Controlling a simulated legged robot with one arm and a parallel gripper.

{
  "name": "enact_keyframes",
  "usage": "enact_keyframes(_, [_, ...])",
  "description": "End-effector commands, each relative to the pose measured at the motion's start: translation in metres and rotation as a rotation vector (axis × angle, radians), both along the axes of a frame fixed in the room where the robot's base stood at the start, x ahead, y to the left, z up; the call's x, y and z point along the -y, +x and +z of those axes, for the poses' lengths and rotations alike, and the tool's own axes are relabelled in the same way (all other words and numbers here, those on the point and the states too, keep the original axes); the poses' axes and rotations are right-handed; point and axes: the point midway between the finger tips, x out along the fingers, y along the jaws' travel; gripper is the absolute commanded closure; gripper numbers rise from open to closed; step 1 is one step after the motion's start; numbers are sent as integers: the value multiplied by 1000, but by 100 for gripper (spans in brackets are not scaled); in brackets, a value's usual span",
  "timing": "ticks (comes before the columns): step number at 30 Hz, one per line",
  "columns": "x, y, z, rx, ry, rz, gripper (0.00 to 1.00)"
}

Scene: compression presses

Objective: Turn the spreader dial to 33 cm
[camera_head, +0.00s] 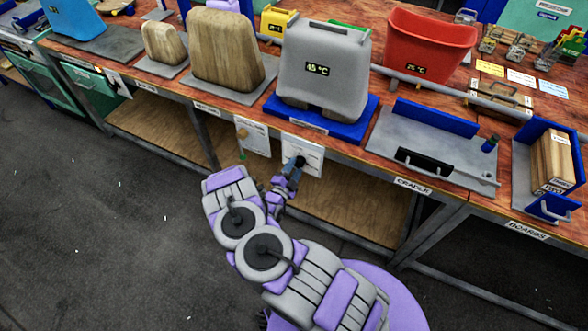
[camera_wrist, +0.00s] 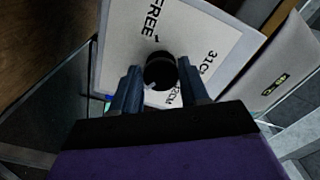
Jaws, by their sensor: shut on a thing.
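The spreader dial is a round black knob (camera_wrist: 160,68) on a white panel (camera_wrist: 218,32). In the wrist view, "FREE" is printed above it and "31CM" to its right; another label ending in "CM" is partly hidden by a finger. No 33 cm mark is readable. A small pale mark shows at the knob's lower left edge. My gripper (camera_wrist: 160,80) has a finger on each side of the knob and is shut on it. In the head view, my gripper (camera_head: 297,164) reaches the white panel (camera_head: 313,160) on the bench front.
A grey press form (camera_head: 322,62) reading 45 °C stands on a blue base above the panel. A red tub (camera_head: 428,40), the cradle tray (camera_head: 460,165) and a boards holder (camera_head: 552,205) lie right. Grey floor is open at left.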

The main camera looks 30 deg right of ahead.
Motion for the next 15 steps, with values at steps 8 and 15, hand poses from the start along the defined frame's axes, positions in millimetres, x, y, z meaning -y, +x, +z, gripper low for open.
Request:
enact_keyframes(8, [1, -1, 0, 36, 31, -2, 86])
enact_keyframes(15, [2, -2, 0, 38, 31, -4, 86])
